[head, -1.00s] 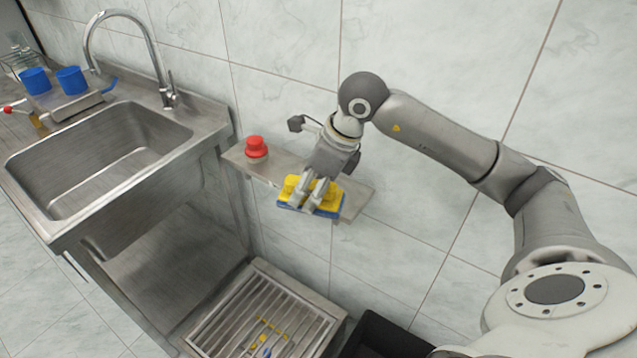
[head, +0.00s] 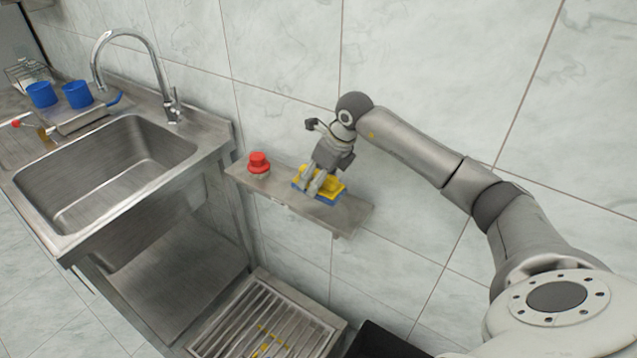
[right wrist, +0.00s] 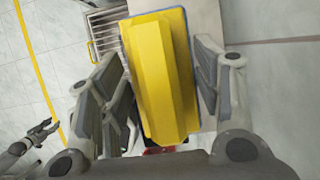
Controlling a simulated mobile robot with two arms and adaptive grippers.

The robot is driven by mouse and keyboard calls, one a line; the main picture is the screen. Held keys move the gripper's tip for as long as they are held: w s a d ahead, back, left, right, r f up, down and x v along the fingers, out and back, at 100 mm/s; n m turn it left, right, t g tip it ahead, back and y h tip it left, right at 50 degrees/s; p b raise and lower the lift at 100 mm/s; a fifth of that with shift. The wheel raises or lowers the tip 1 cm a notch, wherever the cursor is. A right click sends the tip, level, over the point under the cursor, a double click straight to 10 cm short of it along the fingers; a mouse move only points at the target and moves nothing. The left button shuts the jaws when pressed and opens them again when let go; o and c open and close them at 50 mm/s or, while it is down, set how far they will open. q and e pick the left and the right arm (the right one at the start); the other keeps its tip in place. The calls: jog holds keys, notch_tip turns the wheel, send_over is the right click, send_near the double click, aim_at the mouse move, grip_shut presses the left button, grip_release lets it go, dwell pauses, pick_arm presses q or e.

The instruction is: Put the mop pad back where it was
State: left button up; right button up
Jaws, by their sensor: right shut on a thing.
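The mop pad (head: 333,188) is a yellow block with a blue underside. It is on or just above the narrow metal wall shelf (head: 352,215), right of the red button; I cannot tell whether it touches. My right gripper (head: 312,187) is shut on it from above, hiding part of it. In the right wrist view the pad (right wrist: 160,75) lies lengthwise between the fingers. My left gripper (right wrist: 46,128) shows small at the left of the right wrist view, its fingers apart and empty; it is outside the head view.
A red button (head: 259,162) stands at the shelf's left end. A steel sink (head: 110,170) with a tap is at the left, with blue cups (head: 77,94) behind it. A slatted metal grate (head: 265,318) lies below. Tiled wall backs the shelf.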

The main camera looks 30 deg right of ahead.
jog(key=shift+w+d+f, duration=0.4)
jog(key=shift+w+f, duration=0.05)
jog(key=shift+f, duration=0.25)
jog(key=shift+w+d+f, duration=0.35)
jog(key=shift+w+f, duration=0.1)
jog(key=shift+f, duration=0.25)
notch_tip(320, 180, down, 2)
jog(key=shift+f+p, duration=0.15)
jog(key=shift+p, duration=0.85)
jog(key=shift+f, duration=0.3)
jog(key=shift+f, duration=0.1)
jog(key=o, duration=1)
